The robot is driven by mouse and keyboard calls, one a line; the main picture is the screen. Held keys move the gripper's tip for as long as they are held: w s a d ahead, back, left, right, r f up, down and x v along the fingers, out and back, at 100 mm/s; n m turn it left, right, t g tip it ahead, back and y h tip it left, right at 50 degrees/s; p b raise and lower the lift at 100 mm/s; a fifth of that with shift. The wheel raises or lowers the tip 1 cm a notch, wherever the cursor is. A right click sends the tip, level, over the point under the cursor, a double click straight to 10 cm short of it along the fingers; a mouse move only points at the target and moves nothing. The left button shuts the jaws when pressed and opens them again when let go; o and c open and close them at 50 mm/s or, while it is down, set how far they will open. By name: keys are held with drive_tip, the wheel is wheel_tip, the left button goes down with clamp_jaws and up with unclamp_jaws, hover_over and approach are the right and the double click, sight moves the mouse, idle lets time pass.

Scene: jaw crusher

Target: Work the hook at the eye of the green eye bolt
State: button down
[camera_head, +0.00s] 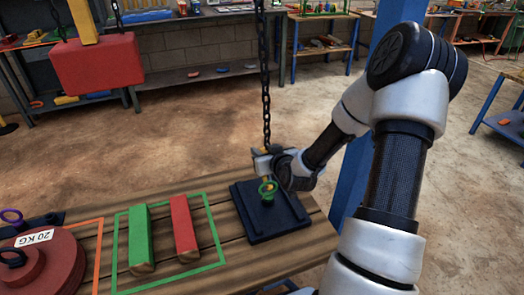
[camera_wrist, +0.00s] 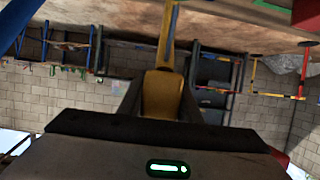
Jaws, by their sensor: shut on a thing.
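The green eye bolt (camera_head: 267,193) stands upright on a black plate (camera_head: 285,229) at the right end of the wooden table. A dark chain (camera_head: 265,75) hangs down from above to my gripper (camera_head: 262,158). My gripper is shut on the yellow hook's body, just above and behind the eye bolt. In the wrist view the hook (camera_wrist: 163,95) sits between my fingers. In the head view a small orange part of the hook shows at the eye. I cannot tell whether its tip passes through the eye or only lies beside it.
Green (camera_head: 140,240) and red (camera_head: 184,229) bars lie in a green outline to the left. A red 20 KG weight (camera_head: 45,258) sits at the far left. A red block (camera_head: 97,64) hangs at upper left. A blue post (camera_head: 350,185) stands behind my arm.

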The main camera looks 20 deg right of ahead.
drive_tip(key=shift+s+r, duration=0.1)
drive_tip(key=shift+r, duration=0.25)
drive_tip(key=c, duration=1.2)
unclamp_jaws()
drive_tip(key=shift+s+f, duration=0.1)
drive_tip(key=p+v, duration=1.5)
drive_tip(key=v, duration=0.2)
drive_tip(key=shift+s, duration=0.15)
drive_tip(key=shift+r, duration=0.2)
